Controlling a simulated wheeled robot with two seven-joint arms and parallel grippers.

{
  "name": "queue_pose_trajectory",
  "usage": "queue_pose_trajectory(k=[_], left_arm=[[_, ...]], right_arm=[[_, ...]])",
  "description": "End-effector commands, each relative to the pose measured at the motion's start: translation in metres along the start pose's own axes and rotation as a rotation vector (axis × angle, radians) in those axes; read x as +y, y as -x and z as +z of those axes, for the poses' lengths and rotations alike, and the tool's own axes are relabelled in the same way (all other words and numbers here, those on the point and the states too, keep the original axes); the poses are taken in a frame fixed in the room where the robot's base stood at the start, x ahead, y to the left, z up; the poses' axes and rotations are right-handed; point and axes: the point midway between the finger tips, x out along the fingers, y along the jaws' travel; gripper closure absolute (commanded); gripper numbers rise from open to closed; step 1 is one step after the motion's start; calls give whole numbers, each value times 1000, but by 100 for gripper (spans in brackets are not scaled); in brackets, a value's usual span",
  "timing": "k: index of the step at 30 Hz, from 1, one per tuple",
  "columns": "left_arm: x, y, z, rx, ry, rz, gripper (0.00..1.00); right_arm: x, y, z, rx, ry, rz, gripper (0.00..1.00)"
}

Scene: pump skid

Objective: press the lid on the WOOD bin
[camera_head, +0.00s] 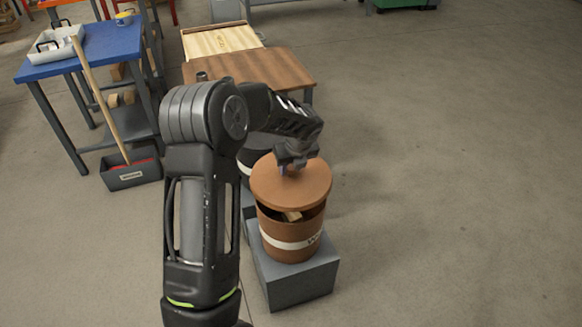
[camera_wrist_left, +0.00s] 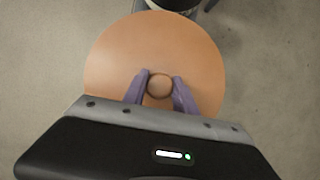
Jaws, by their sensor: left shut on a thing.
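The round brown lid (camera_head: 291,189) is over the brown WOOD bin (camera_head: 290,233), with a gap at the front through which a piece of wood (camera_head: 292,216) shows. The bin has a white label band and stands on a grey block. My left gripper (camera_head: 291,170) is above the lid's middle. In the left wrist view, its two purple fingers (camera_wrist_left: 159,92) are shut on the round knob (camera_wrist_left: 159,85) of the lid (camera_wrist_left: 120,60). Whether the lid touches the rim at the back is hidden. My right gripper is not in view.
A dark bin (camera_head: 258,146) stands behind the WOOD bin, partly hidden by my left arm. A brown wooden table (camera_head: 270,67) is farther back. A blue table (camera_head: 108,42) and a dark box (camera_head: 130,177) are at the left. The floor at the right is clear.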

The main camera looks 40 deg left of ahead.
Motion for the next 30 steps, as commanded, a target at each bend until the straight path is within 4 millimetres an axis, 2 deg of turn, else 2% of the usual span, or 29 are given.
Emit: queue_pose_trajectory(k=[8,21,30], left_arm=[[0,-6,-2,0,2,0,100],[0,-42,-18,0,2,1,100],[0,-57,-24,1,2,1,100]], right_arm=[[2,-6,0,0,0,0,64],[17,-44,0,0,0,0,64],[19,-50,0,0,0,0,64]])
